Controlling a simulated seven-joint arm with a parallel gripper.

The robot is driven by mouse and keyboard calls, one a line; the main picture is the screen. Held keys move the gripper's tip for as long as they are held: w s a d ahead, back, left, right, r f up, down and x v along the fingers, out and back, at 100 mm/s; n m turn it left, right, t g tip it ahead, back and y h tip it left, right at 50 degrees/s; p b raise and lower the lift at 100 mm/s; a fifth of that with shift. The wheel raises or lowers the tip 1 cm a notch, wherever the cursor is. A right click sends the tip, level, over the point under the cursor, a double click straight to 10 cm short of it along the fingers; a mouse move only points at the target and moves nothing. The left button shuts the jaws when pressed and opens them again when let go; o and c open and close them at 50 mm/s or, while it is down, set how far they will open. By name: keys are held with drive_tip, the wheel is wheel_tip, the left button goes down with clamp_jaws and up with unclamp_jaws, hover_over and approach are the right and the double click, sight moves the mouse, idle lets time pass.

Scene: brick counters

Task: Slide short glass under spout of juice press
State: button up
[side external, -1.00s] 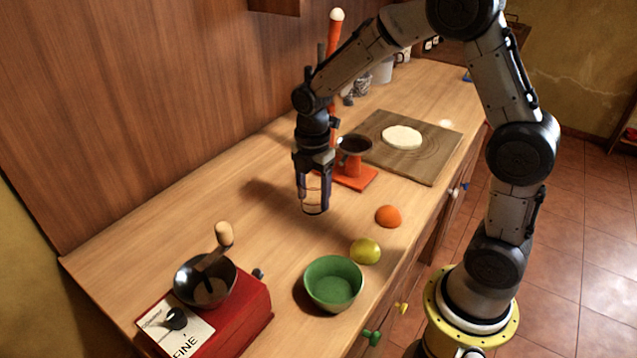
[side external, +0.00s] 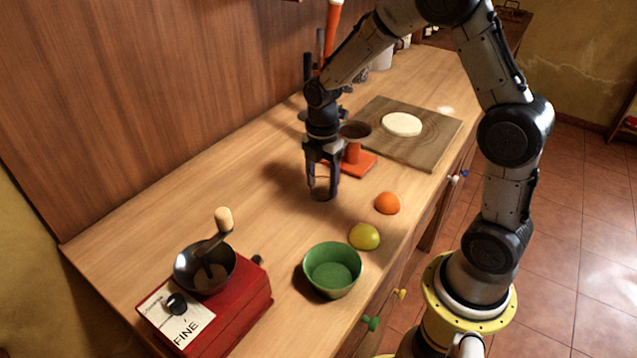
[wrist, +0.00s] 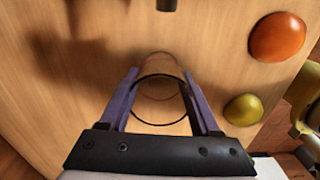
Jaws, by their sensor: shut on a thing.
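My gripper (side external: 322,182) points down over the counter, shut on the short glass (side external: 322,192), with one finger on each side of it. The glass is clear and upright, low at the counter; I cannot tell whether its base touches the wood. In the wrist view the glass (wrist: 159,92) sits between the two purple fingers (wrist: 158,98). The juice press (side external: 355,158) has an orange base and post with a dark cup on top. It stands just behind and right of my gripper, partly hidden by it. I cannot make out its spout.
A wooden board (side external: 440,145) with a pale dough round (side external: 402,124) lies behind the press. An orange half (side external: 387,203), a yellow-green fruit half (side external: 365,236) and a green bowl (side external: 332,270) line the front edge. A red grinder (side external: 225,305) stands front left. Counter left of my gripper is clear.

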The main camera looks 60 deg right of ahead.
drive_tip(key=shift+d, duration=2.7)
drive_tip(key=o, duration=1.5)
drive_tip(key=shift+o, duration=0.2)
drive_tip(key=shift+a, duration=3.5)
wheel_tip(320, 180, up, 6)
drive_tip(key=a, duration=0.2)
